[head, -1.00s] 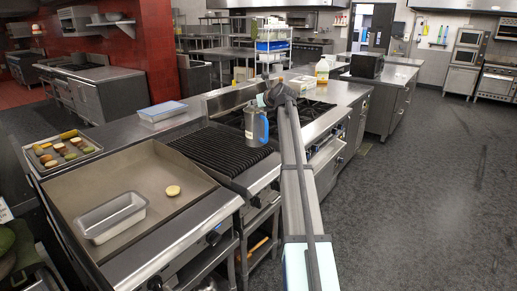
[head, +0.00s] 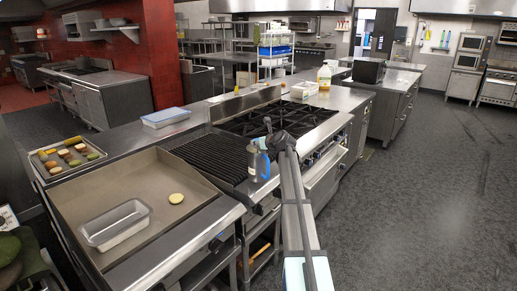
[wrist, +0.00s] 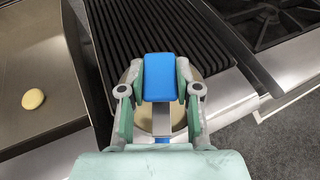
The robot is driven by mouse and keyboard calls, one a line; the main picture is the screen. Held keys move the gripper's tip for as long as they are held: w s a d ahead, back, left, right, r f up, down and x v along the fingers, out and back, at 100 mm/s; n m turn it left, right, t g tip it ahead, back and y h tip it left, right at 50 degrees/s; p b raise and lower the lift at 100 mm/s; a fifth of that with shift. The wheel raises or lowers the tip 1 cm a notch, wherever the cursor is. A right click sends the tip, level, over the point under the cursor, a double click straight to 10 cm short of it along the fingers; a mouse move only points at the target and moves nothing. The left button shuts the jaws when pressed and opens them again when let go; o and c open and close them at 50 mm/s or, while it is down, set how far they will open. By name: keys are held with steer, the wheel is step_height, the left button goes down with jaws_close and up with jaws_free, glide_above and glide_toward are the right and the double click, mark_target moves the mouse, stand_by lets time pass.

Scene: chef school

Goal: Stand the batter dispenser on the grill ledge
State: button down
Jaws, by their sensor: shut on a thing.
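The batter dispenser (head: 257,165) is a grey metal vessel with a blue handle. My gripper (wrist: 160,85) is shut on the blue handle (wrist: 159,77), one finger on each side. In the head view, the dispenser looks upright over the front of the ridged grill, at the steel grill ledge (head: 264,190). I cannot tell whether its base touches the ledge. In the wrist view, the dispenser's round, pale top shows below the handle, partly hidden by my fingers. The ledge (wrist: 222,103) shows to its right.
The black ridged grill (head: 205,155) lies behind the dispenser. To its left, a flat griddle (head: 150,185) holds a steel pan (head: 115,224) and a round pale item (head: 176,198). A burner range (head: 262,120) lies beyond. Open floor is to the right.

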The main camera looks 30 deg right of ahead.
steer(key=shift+f, duration=1.45)
steer(key=c, duration=0.8)
jaws_free()
steer(key=shift+f, duration=0.1)
steer(key=b+v, duration=0.2)
steer(key=v, duration=1)
